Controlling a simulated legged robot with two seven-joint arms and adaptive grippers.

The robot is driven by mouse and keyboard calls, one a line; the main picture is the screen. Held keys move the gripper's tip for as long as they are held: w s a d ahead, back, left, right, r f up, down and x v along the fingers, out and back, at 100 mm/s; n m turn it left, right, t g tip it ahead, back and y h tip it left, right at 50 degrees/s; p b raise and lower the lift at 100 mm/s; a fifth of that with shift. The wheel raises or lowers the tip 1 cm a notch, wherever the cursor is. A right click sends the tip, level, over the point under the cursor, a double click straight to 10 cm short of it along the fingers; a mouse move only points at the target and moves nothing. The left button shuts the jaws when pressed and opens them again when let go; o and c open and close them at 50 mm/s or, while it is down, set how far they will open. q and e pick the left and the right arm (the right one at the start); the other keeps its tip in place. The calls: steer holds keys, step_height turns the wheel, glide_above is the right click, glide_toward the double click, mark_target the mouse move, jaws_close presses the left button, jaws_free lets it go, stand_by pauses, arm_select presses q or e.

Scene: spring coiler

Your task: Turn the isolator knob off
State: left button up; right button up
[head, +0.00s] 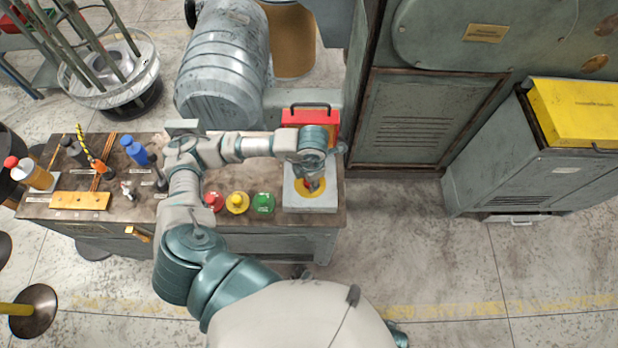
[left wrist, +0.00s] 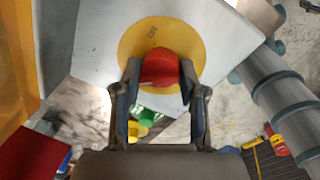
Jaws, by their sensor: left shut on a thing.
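The isolator is a pale grey box (head: 312,207) at the right end of the workbench. Its front has a yellow disc (left wrist: 128,45) with a red knob (left wrist: 158,66) in the middle. Small lettering, which looks like "ON", is on the disc at its upper edge in the left wrist view. My left gripper (head: 312,183) is over the box, its two fingers (left wrist: 160,88) closed on either side of the red knob. The fingers and wrist hide part of the knob, and its exact turn is hard to tell. My right gripper is not in view.
Red (head: 214,201), yellow (head: 237,203) and green (head: 263,204) buttons stand left of the box. A red case (head: 297,116) is behind it. Bottles and tools crowd the left of the bench (head: 285,224). A grey cabinet (head: 520,165) stands right; floor between is clear.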

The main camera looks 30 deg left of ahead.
arm_select(q)
steer(key=o, duration=1.1)
steer(key=shift+w, duration=0.15)
steer(key=shift+r, duration=0.1)
steer(key=r, duration=1.1)
steer(key=shift+d+r, duration=0.3)
steer(key=shift+d, duration=0.1)
steer(key=shift+s, duration=0.2)
